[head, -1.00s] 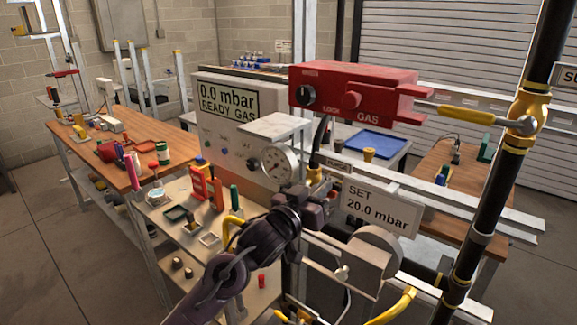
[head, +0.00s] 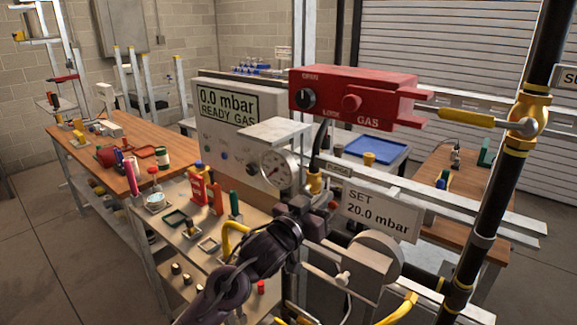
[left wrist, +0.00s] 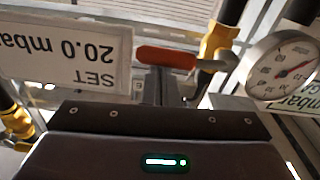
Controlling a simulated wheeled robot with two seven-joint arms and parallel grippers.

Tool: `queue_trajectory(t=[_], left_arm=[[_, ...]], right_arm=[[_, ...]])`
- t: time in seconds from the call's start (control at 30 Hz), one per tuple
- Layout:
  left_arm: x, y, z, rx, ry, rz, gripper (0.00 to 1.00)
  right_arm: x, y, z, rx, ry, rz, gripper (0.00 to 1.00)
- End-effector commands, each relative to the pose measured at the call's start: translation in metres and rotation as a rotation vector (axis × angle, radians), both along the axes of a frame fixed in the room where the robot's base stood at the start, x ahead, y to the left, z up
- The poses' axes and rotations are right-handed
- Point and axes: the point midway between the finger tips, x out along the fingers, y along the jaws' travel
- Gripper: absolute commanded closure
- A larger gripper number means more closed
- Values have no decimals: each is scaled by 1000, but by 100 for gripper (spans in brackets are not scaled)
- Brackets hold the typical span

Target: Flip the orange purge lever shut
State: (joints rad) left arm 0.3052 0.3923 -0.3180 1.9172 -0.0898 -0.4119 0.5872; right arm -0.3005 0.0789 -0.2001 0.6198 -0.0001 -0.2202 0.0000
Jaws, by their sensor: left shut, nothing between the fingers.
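The orange lever (left wrist: 166,57) shows in the left wrist view, lying across the picture beside a brass fitting (left wrist: 219,40). In the head view, the brass fitting (head: 314,181) stands right of the round gauge (head: 279,168), near the PURGE label (head: 337,169); I cannot make out the lever there. My left gripper (head: 322,208) is shut and empty, just below the fitting. In the left wrist view its narrow fingers (left wrist: 160,84) point up at the lever, very close; I cannot tell whether they touch. My right gripper is not in view.
A SET 20.0 mbar sign (head: 380,213) stands close right of my left gripper. A red GAS box (head: 355,97) hangs above. A yellow-handled valve (head: 468,117) sits on the black pipe. A grey display box (head: 230,130) reads 0.0 mbar READY GAS.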

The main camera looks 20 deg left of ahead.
Motion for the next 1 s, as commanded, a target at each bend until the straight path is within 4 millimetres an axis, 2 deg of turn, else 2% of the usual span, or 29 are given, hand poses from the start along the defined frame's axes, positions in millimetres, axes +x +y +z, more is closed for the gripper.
queue_trajectory(t=[0.17, 0.43, 0.5, 0.8, 1.0], left_arm=[[2, 0, 9, 0, 1, 0, 100], [14, 1, 48, -1, 0, 2, 100], [-1, 6, 32, 2, 1, 2, 100], [-56, 26, 29, 2, 1, 3, 100], [-77, 34, 29, 1, 0, 2, 100]], right_arm=[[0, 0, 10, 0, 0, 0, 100], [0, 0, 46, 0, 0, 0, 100], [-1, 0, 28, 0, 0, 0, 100], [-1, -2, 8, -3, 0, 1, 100], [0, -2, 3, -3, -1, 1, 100]])
